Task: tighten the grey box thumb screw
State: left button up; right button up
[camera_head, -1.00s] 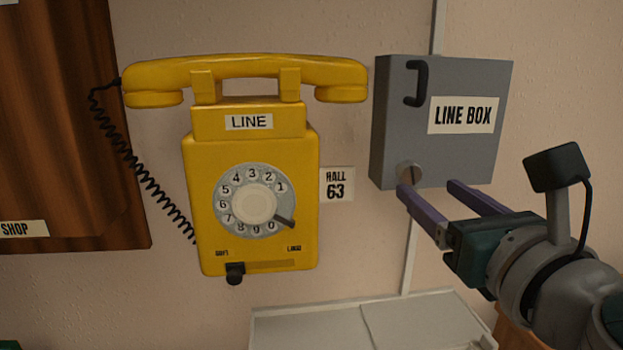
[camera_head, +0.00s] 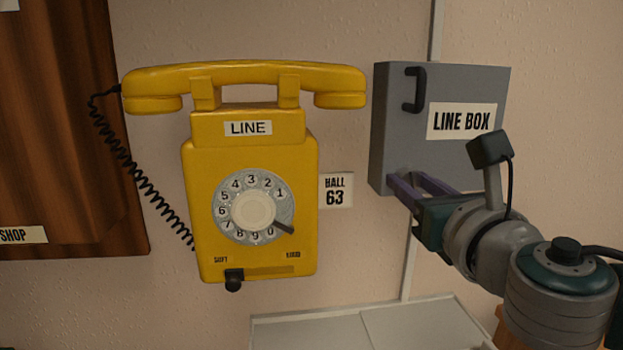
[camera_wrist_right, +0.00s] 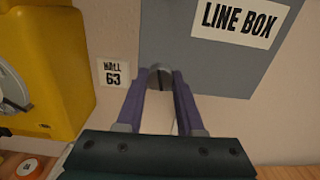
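The grey line box (camera_head: 405,130) hangs on the wall right of the yellow phone, with a dark handle and a "LINE BOX" label. Its round thumb screw (camera_wrist_right: 160,74) is at the lower left of its front, with a dark upright slot mark. In the head view my right gripper (camera_head: 408,178) covers the screw. In the wrist view the purple fingertips (camera_wrist_right: 161,82) lie on both sides of the screw and appear to be shut on it, with no clear gap. My left gripper is not in view.
The yellow dial phone (camera_head: 250,165) hangs left of the box, with a coiled cord (camera_head: 145,180). A "HALL 63" label (camera_head: 336,191) lies between them. A brown wooden panel (camera_head: 60,130) is at the far left. A pale surface (camera_head: 370,322) lies below.

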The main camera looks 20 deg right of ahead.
grip_shut()
